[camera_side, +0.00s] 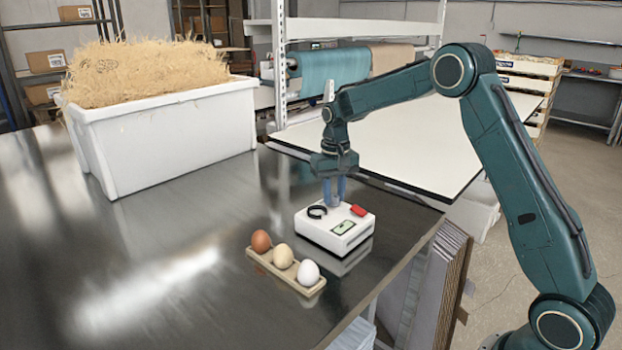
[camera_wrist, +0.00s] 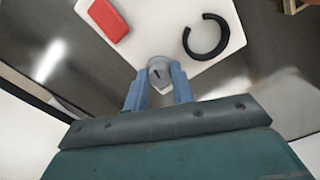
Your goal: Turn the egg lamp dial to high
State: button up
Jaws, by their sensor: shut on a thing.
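The egg lamp is a white box (camera_side: 310,226) on the dark metal table, with a black ring (camera_side: 317,212), a red part (camera_side: 358,210) and a small greenish panel (camera_side: 343,227) on it. My gripper (camera_side: 334,203) points straight down at the lamp's far edge. In the wrist view, its blue fingers (camera_wrist: 159,80) are shut on a round grey dial (camera_wrist: 160,66) with a short dark mark on top. The fingers hide the dial in the side view. I cannot read any low or high label. The lamp's white top (camera_wrist: 165,22) also shows in the wrist view.
A wooden holder (camera_side: 262,262) with a brown, a cream and a white egg stands just left of the lamp. A white tub (camera_side: 165,140) of straw is at the back left. A pale board (camera_side: 410,140) lies behind the lamp. The table's front-left area is clear.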

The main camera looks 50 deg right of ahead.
aim_at(334, 196)
jog(key=m, duration=0.4)
jog(key=shift+r, duration=0.1)
jog(key=m, duration=0.5)
jog(key=shift+m, duration=0.3)
jog(key=o, duration=0.7)
notch_tip(334, 196, up, 14)
dwell(0.7)
